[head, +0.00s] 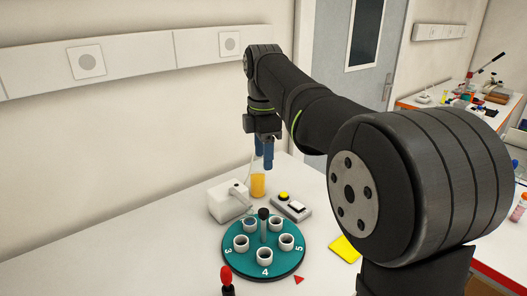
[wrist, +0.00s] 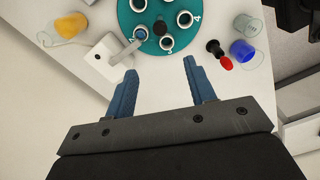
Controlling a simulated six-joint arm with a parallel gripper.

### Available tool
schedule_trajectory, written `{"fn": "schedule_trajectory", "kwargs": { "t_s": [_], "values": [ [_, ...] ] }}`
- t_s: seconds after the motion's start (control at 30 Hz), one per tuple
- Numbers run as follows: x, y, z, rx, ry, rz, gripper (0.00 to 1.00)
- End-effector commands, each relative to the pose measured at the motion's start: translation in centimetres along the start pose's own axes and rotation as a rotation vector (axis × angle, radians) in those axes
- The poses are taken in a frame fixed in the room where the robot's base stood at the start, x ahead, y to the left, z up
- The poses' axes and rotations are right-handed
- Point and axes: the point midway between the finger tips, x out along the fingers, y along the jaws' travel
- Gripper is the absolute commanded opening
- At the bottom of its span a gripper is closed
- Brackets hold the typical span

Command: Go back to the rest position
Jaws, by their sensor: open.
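My gripper shows in the head view (head: 264,150) with blue fingers pointing down, above the far part of the table. In the wrist view (wrist: 159,66) its two blue fingers stand apart with nothing between them. A round teal carousel (head: 264,272) with numbered places and several white cup-like holders sits on the table, nearer the head camera than the gripper. It also shows at the top of the wrist view (wrist: 127,22), beyond the fingertips. A clear flask with orange juice (head: 258,185) stands just below the gripper in the head view, partly behind the fingers.
A white device (head: 226,204) with a small arm stands left of a control box (head: 291,208) with a yellow button. A red-topped item (head: 227,278) is near the front. A yellow pad (head: 344,249) lies right of the carousel. The table's left side is clear.

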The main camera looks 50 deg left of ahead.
Motion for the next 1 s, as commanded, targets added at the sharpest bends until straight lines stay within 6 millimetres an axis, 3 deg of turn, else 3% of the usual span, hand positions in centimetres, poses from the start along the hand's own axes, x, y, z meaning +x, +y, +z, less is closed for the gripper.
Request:
{"fn": "schedule_trajectory", "kwargs": {
  "t_s": [0.67,0.87,1.0],
  "values": [
    [-0.1,0.0,0.0,0.0,0.0,0.0,0.5],
    [1.6,0.0,0.0,0.0,0.0,-0.003,0.5],
    [4.2,-0.1,0.0,0.0,0.0,-0.004,0.5]
  ]
}}
